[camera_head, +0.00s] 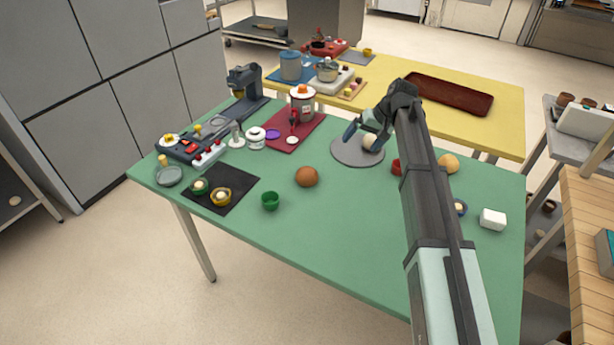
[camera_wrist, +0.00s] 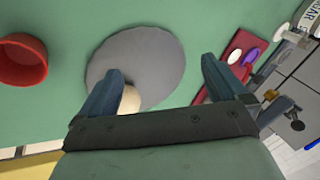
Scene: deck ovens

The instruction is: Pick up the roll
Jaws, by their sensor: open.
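A pale, rounded roll (camera_head: 369,142) sits on a round grey disc (camera_head: 350,156) on the green table. My gripper (camera_head: 362,126) is open at the disc, with the roll close to its fingers. In the wrist view, my gripper (camera_wrist: 160,68) spans part of the disc (camera_wrist: 150,55). The roll (camera_wrist: 130,100) shows beside the left finger, partly hidden by that finger and the gripper body. I cannot tell whether they touch. A brown round bun (camera_head: 307,177) and a tan one (camera_head: 449,162) lie apart on the table.
A red cup (camera_head: 396,167) stands right of the disc and shows in the wrist view (camera_wrist: 22,62). A dark red mat (camera_head: 285,138) with a jar (camera_head: 303,103) lies to the left. A green cup (camera_head: 270,201) and white block (camera_head: 492,219) are nearer. The front middle is clear.

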